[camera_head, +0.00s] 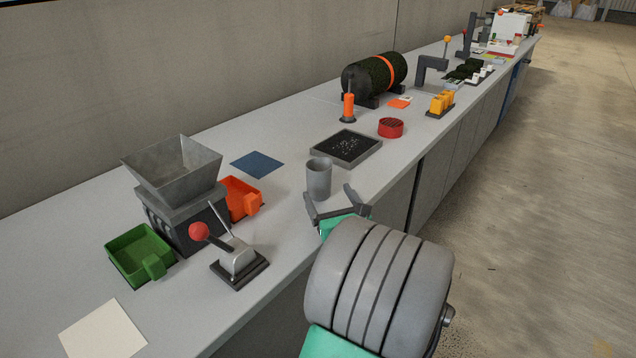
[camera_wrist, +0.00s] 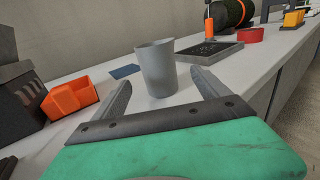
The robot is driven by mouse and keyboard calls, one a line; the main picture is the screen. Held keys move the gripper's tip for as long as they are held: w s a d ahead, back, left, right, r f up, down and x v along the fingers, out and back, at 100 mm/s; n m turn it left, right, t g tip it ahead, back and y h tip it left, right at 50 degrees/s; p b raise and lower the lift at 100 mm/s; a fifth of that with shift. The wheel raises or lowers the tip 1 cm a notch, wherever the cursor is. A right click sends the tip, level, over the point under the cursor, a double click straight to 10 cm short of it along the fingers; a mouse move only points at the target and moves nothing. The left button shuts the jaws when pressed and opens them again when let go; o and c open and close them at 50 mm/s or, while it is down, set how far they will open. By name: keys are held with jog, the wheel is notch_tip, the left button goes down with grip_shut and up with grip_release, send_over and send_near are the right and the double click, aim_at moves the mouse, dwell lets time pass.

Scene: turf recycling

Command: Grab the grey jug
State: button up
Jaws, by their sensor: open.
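The grey jug (camera_head: 319,179) is a plain, slightly tapered cup standing upright on the bench near its front edge, in the middle of the head view. In the wrist view the jug (camera_wrist: 157,70) stands just beyond my gripper, centred between the fingers. My gripper (camera_head: 331,200) is open with nothing in it. Its two fingers (camera_wrist: 160,85) point toward the jug, one toward each side. I cannot tell how far the fingertips reach alongside the jug; no contact shows. No handle shows on the jug.
An orange bin (camera_head: 241,199) stands left of the jug, beside a grey hopper machine (camera_head: 178,170). A black tray (camera_head: 346,148) lies just behind the jug to the right, with a red round dish (camera_head: 390,127) farther on. A blue sheet (camera_head: 257,164) lies flat behind left.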

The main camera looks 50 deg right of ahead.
aim_at(319, 178)
jog(key=x, duration=0.8)
jog(key=shift+w+a, duration=0.1)
jog(key=shift+a, duration=0.05)
jog(key=shift+c, duration=0.3)
jog(key=c, duration=1.5)
jog(key=shift+c, duration=0.2)
